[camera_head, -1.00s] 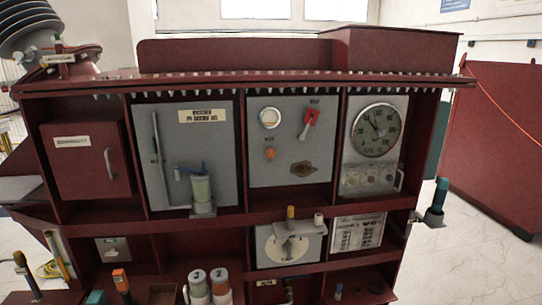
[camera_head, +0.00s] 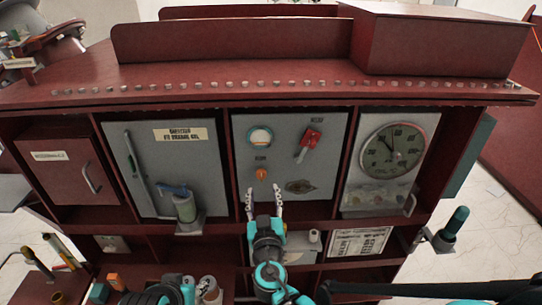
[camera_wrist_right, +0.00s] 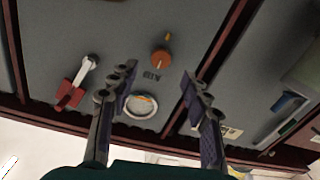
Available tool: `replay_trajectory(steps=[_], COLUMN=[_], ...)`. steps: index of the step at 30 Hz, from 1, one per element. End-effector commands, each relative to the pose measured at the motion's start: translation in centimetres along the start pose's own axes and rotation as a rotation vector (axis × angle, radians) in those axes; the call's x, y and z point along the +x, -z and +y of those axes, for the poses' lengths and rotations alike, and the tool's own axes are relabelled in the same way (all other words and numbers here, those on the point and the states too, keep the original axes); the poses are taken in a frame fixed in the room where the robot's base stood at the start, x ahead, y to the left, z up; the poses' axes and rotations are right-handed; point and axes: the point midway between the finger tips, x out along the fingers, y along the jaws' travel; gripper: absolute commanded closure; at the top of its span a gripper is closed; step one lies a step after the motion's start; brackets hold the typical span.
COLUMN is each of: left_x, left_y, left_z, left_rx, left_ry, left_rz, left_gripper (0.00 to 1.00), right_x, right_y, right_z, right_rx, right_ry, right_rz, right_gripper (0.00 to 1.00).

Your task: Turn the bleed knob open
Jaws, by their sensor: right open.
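The bleed knob appears to be the small orange knob (camera_head: 261,174) on the grey panel, below a round white gauge (camera_head: 260,137). The wrist view shows the knob (camera_wrist_right: 161,58) upside down, its label too small to read surely. My right gripper (camera_head: 264,191) is open and empty, its two fingers upright just below the knob in the head view. In the wrist view my right gripper (camera_wrist_right: 158,80) has its fingers apart, with the knob between and a little beyond the tips. I see no contact with it.
A red-handled lever (camera_head: 308,142) and a dark oval fitting (camera_head: 299,186) share the panel. A large dial (camera_head: 393,150) is to the right, an oil valve with a cup (camera_head: 185,207) to the left. Cabinet dividers and a shelf edge (camera_head: 330,236) surround the panel.

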Motion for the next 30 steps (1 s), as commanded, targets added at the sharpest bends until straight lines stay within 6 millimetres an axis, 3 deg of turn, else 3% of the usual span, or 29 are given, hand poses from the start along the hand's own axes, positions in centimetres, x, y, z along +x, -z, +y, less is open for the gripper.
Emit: replay_trajectory(steps=[15, 26, 30], left_x=[0.4, 0.4, 0.4], left_y=[-0.3, -0.3, -0.3], left_z=[0.0, 0.0, 0.0], left_rx=[0.0, 0.0, 0.0], left_ry=[0.0, 0.0, 0.0], left_rz=[0.0, 0.0, 0.0], left_gripper=[0.6, 0.6, 0.6], right_x=[7.0, 7.7, 7.7], right_y=[-0.1, 0.0, 0.0], right_z=[0.0, 0.0, 0.0], right_rx=[0.0, 0.0, 0.0], right_ry=[-0.001, 0.0, 0.0], right_rz=[0.002, 0.002, 0.002], right_gripper=[0.52, 0.52, 0.89])
